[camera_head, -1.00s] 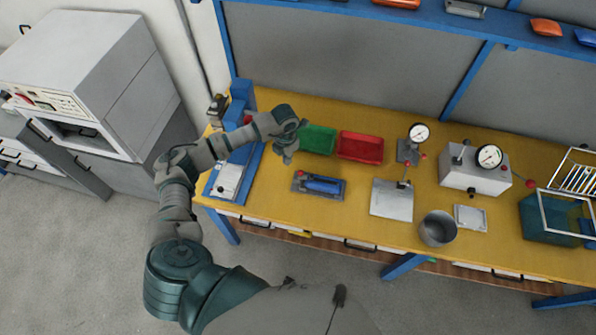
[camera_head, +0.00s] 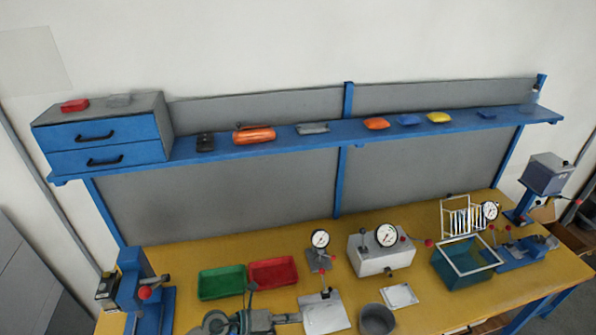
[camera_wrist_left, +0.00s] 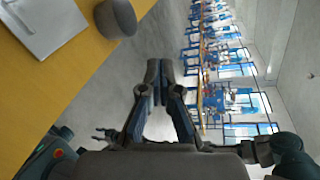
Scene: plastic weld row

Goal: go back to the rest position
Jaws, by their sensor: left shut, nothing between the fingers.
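My left gripper (camera_head: 290,318) is low in the head view, over the front of the yellow table, partly cut off by the bottom edge. In the left wrist view its two fingers (camera_wrist_left: 160,72) meet at the tips, with nothing between them. Beyond the tips there is open air and grey floor.
Close around the left arm are a green tray (camera_head: 222,283), a red tray (camera_head: 273,272), a metal plate (camera_head: 324,315) and a grey cup (camera_head: 377,319). A gauge box (camera_head: 380,258) and a blue shelf (camera_head: 300,142) stand behind.

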